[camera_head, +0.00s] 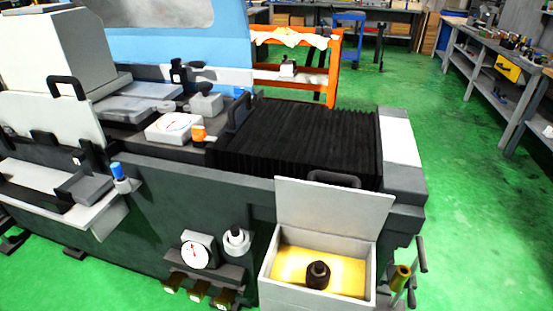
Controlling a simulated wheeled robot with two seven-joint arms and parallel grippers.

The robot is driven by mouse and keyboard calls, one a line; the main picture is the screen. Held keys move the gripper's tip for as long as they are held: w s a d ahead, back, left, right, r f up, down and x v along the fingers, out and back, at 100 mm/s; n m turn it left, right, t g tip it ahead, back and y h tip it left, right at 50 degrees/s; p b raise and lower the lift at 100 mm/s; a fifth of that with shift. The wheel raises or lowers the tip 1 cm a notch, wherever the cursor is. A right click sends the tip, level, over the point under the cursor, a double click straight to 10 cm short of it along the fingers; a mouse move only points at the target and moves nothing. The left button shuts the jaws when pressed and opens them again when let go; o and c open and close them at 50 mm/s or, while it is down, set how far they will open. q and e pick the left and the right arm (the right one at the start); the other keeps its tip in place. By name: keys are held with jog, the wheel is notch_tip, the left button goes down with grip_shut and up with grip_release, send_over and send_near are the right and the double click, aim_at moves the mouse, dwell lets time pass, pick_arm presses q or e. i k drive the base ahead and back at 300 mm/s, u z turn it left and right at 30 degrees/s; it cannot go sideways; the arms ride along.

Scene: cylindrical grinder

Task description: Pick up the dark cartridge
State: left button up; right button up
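The dark cartridge (318,275) is a short, dark brown, round piece with a narrower top. It stands upright on the yellow floor of a grey open-topped box (268,283) at the lower right of the grinder. The box's grey lid (333,212) is raised at the back, and a black handle (335,178) shows at its upper edge. Nothing covers the cartridge from above. Neither of my grippers is in view.
The grey grinder (190,205) with black bellows (305,138) stands behind the box. A dial gauge (195,252) and a grey-white knob (237,241) are left of it. A brass-coloured knob (401,278) with dark levers stands to its right. Green floor (480,240) is clear farther right.

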aim_at(319, 271)
jog(key=k, duration=1)
jog(key=z, duration=1.7)
jog(key=i, duration=4.8)
jog(key=u, duration=4.6)
jog(key=i, duration=0.5)
